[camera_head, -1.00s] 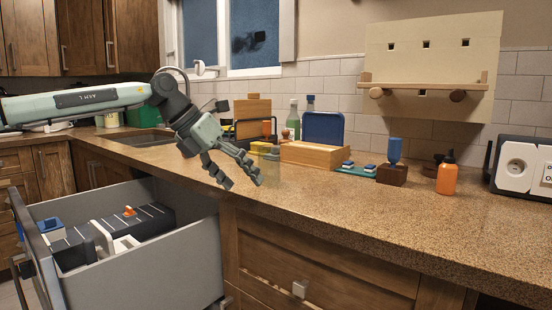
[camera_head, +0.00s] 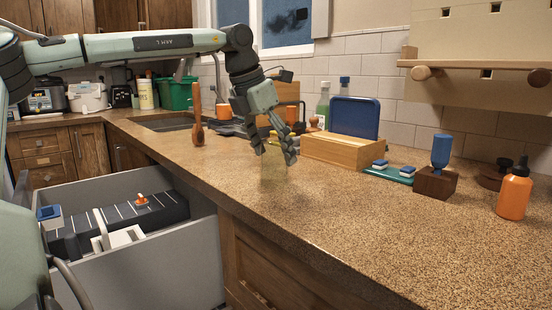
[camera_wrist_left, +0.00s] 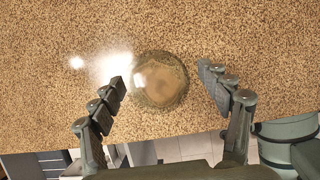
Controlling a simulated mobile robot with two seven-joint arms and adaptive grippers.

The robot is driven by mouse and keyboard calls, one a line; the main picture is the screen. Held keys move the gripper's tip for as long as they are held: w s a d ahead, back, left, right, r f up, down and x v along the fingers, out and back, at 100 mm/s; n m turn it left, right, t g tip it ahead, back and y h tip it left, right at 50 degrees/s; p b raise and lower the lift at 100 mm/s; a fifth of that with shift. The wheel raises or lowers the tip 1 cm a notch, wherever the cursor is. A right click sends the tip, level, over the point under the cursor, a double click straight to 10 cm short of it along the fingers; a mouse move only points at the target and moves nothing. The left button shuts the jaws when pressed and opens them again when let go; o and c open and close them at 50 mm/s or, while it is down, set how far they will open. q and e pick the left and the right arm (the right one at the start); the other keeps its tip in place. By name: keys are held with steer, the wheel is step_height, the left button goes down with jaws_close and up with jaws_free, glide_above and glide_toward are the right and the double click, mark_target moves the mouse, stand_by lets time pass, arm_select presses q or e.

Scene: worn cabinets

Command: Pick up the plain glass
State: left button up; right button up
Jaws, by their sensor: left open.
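The plain glass (camera_head: 273,170) is clear and faintly visible, standing on the speckled counter near its front edge. In the left wrist view the glass (camera_wrist_left: 160,79) shows from above as a round rim, between and just beyond the fingertips. My left gripper (camera_head: 276,152) is open and points down, right above and around the upper part of the glass in the head view. In the left wrist view the open fingers (camera_wrist_left: 163,78) lie on either side of the glass, with gaps to both. I cannot tell whether anything touches it. My right gripper is not in view.
A wooden box (camera_head: 347,150) with a blue panel (camera_head: 354,117) stands right of the gripper. A brown upright object (camera_head: 197,117) stands to the left. An orange bottle (camera_head: 514,190) is at the right. An open drawer (camera_head: 170,255) juts out below the counter. The front counter right of the glass is clear.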

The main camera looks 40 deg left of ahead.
mark_target(279, 166)
arm_select(q)
steer(key=x, duration=0.4)
steer(key=shift+w+f, duration=0.15)
steer(key=c, duration=1.4)
